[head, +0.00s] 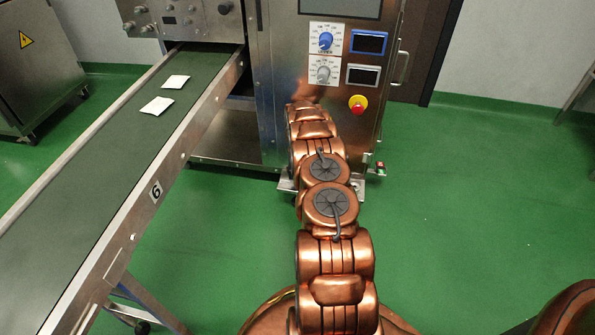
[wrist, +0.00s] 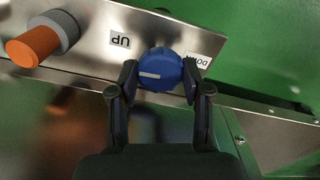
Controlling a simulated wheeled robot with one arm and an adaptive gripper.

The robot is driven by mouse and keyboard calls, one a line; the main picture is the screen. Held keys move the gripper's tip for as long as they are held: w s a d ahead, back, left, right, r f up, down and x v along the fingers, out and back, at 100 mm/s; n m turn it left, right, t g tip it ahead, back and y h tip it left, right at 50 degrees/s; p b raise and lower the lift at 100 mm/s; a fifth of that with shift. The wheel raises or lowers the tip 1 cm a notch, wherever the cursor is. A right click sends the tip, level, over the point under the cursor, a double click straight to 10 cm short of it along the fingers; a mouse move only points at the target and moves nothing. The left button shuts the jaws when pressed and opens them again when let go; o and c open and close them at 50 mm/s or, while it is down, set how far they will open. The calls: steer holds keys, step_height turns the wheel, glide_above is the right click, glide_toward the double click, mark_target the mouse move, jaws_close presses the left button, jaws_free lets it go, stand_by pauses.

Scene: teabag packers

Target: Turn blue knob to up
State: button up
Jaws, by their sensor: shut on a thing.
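The blue knob (wrist: 162,68) sits on a metal panel in the wrist view. My gripper (wrist: 160,73) is shut on it, with one dark finger against each side. The white mark on the knob points left in the picture. An upside-down UP label (wrist: 120,40) is at the knob's upper left, and a partly covered DOWN label (wrist: 198,61) is at its right. In the head view my gripper and this knob are hidden behind my copper arm.
An orange knob (wrist: 34,47) on a grey collar is left of the UP label. In the head view, another blue dial (head: 325,41) and a red emergency button (head: 357,103) are on the steel cabinet (head: 285,60). A conveyor (head: 110,150) runs at left. The green floor at right is clear.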

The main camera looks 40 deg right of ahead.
steer(key=shift+m, duration=0.4)
steer(key=o, duration=1.2)
steer(key=shift+c, duration=0.2)
steer(key=shift+r, duration=0.1)
step_height(320, 180, up, 12)
stand_by(0.5)
